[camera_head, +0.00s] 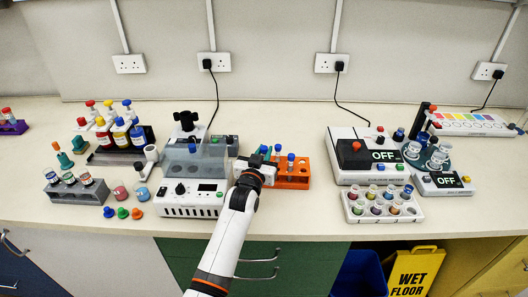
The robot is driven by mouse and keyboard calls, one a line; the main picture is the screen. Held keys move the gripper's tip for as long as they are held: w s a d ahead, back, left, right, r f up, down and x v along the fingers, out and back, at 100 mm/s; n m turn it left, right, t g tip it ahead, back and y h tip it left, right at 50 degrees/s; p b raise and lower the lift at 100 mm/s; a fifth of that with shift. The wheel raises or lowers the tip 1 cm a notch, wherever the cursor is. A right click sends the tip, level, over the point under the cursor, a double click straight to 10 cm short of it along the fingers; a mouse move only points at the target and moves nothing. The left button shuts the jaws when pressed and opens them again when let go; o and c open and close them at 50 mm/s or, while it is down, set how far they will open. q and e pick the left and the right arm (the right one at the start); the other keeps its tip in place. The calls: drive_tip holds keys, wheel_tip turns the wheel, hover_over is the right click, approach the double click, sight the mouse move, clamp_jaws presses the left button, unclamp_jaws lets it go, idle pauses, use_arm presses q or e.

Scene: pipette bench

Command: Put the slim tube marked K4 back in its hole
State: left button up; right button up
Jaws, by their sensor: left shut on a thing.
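My left gripper (258,164) is at the left end of the orange rack (302,180), pointing away from me. It is shut on a slim tube with a blue-green cap (264,149), mostly hidden by the gripper. Marks on the tubes are too small to read, so I cannot tell which is K4. The gripper and arm cover the rack's left part, and I cannot tell whether the held tube is in a hole. My right gripper is not in view.
A white device with a grey clear lid (192,200) stands close left of the gripper. A white meter reading OFF (350,178) and a tray of jars (384,216) stand to the right. A grey rack of vials (76,191) is at the left. Bare bench lies behind the orange rack.

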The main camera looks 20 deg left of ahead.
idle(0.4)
use_arm(q)
drive_tip(key=shift+f, duration=0.3)
drive_tip(key=shift+f+b, duration=0.75)
drive_tip(key=shift+f, duration=0.05)
drive_tip(key=o, duration=0.9)
drive_tip(key=shift+s, duration=0.1)
drive_tip(key=shift+s+d+b, duration=0.1)
drive_tip(key=shift+s+b, duration=0.6)
drive_tip(key=shift+s, duration=5.25)
